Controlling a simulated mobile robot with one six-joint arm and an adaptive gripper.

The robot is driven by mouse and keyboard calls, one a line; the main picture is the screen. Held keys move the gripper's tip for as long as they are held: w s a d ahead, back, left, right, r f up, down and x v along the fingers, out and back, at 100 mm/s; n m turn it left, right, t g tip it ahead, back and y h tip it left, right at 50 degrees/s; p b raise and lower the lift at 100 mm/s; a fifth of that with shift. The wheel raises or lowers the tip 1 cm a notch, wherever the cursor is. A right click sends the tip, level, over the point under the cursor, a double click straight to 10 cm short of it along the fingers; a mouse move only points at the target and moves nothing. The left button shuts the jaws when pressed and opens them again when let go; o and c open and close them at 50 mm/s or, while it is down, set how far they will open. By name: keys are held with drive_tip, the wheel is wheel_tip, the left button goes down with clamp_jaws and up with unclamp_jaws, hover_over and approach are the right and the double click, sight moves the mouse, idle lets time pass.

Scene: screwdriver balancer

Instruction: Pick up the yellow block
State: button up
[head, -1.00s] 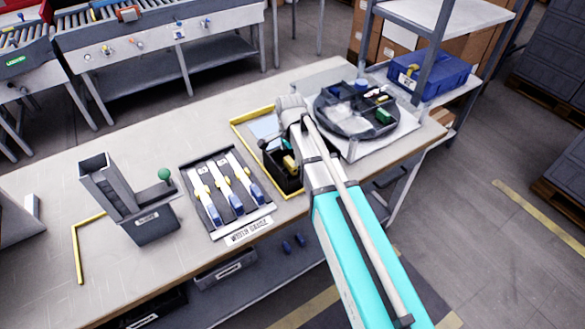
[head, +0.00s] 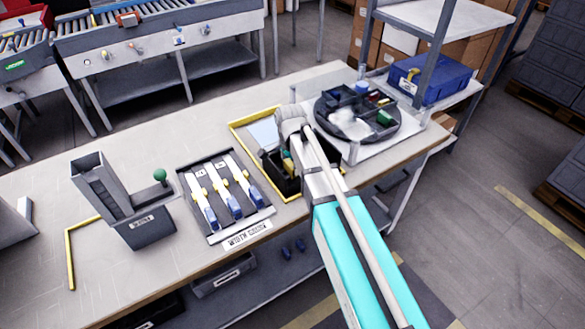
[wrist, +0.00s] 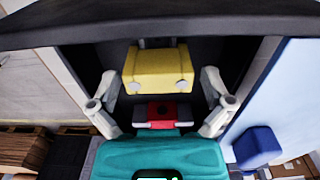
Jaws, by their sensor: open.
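The yellow block (wrist: 157,72) lies in a black bin (wrist: 160,27), seen in the wrist view. My gripper (wrist: 160,80) is open, with one finger on each side of the block. Gaps show between the fingers and the block's sides. In the head view my arm comes in over the bin (head: 289,187) and hides part of it. A small bit of yellow shows beside my gripper there. I cannot tell the exact fingertip height.
A divided round tray (head: 330,118) stands right of the bin. A rack (head: 207,236) with several yellow-and-blue tools and a grey box (head: 150,232) stand to the left. A blue object (wrist: 257,145) shows low right in the wrist view.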

drive_tip(key=c, duration=0.8)
drive_tip(key=shift+r, duration=0.1)
drive_tip(key=shift+r+p, duration=0.95)
drive_tip(key=shift+p, duration=0.1)
drive_tip(key=s+d+r+p, duration=0.2)
drive_tip(key=s+r+p, duration=0.1)
drive_tip(key=s, duration=0.1)
drive_tip(key=s+d+r+p, duration=0.3)
drive_tip(key=s+r+p, duration=0.1)
drive_tip(key=s+d+r+p, duration=0.2)
drive_tip(key=s+r+p, duration=0.2)
drive_tip(key=shift+d, duration=0.25)
